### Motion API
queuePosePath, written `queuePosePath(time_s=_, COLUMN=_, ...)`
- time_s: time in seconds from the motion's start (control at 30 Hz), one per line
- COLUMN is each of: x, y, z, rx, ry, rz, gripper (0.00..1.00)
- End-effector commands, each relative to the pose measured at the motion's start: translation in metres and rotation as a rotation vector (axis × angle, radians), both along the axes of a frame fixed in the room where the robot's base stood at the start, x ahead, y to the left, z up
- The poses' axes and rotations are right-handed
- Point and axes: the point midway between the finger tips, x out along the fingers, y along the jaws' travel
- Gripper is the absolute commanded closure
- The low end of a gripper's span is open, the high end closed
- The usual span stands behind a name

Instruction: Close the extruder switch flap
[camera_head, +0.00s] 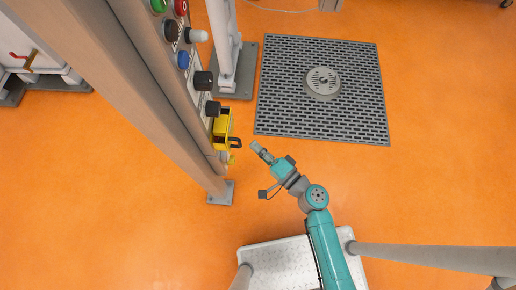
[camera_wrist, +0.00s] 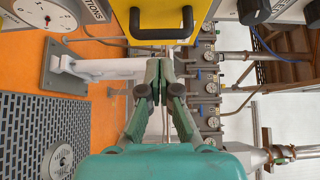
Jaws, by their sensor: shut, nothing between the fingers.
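The extruder switch flap (camera_head: 222,124) is yellow and sits low on the side of the control panel, with a black handle (camera_head: 235,143) sticking out toward my gripper. In the head view I cannot tell how far the flap stands open. In the wrist view the yellow flap (camera_wrist: 205,8) shows at the top edge, cut off by the frame, with its black handle (camera_wrist: 160,34) across it. My gripper (camera_head: 256,147) is shut and empty, just right of the handle and apart from it. Its fingertips (camera_wrist: 159,65) point toward the handle in the wrist view.
Black knobs (camera_head: 203,80) and coloured buttons line the panel above the flap. A grey post (camera_head: 180,140) stands left of the panel. A dark floor grate (camera_head: 350,110) with a round drain lies behind. Orange floor around my arm is clear.

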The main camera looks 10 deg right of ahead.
Motion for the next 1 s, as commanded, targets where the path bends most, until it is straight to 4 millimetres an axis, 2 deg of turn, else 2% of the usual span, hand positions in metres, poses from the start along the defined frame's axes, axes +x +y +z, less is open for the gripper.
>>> queuePosePath(time_s=0.6, x=-0.065, y=0.034, z=0.001, rx=0.003, ry=-0.001, rz=-0.003, gripper=1.00)
queuePosePath(time_s=1.0, x=-0.083, y=0.043, z=0.002, rx=0.003, ry=-0.004, rz=-0.008, gripper=1.00)
